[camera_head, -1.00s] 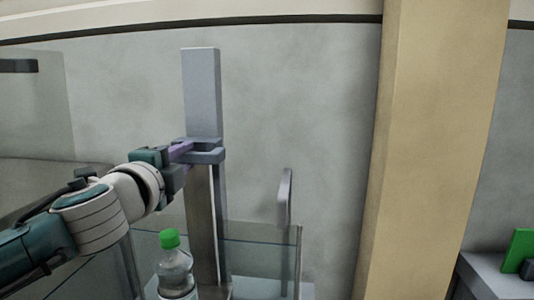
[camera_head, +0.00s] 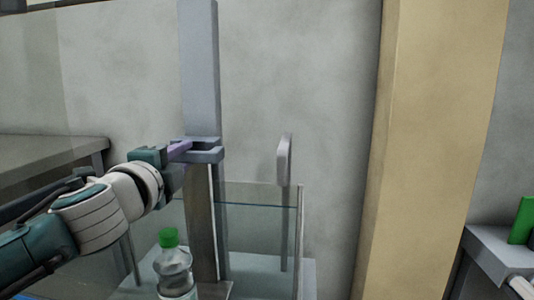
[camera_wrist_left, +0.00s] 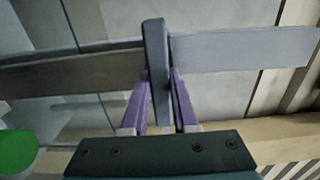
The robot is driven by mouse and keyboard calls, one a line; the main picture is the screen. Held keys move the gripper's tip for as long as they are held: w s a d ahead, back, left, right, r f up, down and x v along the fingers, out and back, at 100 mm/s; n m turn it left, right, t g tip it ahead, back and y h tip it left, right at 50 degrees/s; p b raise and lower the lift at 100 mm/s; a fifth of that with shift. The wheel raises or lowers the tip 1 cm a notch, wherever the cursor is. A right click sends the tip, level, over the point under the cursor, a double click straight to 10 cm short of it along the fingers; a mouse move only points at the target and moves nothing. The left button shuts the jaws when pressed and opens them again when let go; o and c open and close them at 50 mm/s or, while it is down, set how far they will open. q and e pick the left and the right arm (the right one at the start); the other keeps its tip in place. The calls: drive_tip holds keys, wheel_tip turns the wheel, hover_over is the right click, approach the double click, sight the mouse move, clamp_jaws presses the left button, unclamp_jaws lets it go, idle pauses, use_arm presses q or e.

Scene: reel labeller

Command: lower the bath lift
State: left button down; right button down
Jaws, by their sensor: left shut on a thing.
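The bath lift's tall grey column (camera_head: 200,70) stands left of centre in the head view, its top cut off. A grey collar with a handle (camera_head: 209,153) sits around it. My left gripper (camera_head: 185,149), with purple fingers, is shut on the handle. In the left wrist view, the fingers (camera_wrist_left: 161,98) flank a dark grey bar (camera_wrist_left: 156,60) of the handle. A clear bottle with a green cap (camera_head: 173,265) is upright beside the column's lower part. Its support is mostly hidden. The glass-walled bath (camera_head: 255,215) is behind and around it. My right gripper is out of view.
A beige pillar (camera_head: 425,150) rises further right. A grey table (camera_head: 50,150) is at left, and a ledge with a green item (camera_head: 521,220) at far right.

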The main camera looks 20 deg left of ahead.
use_arm(q)
drive_tip(key=c, duration=0.7)
unclamp_jaws()
drive_tip(key=p+v, duration=0.1)
drive_tip(key=v, duration=0.9)
drive_tip(key=shift+a, duration=0.1)
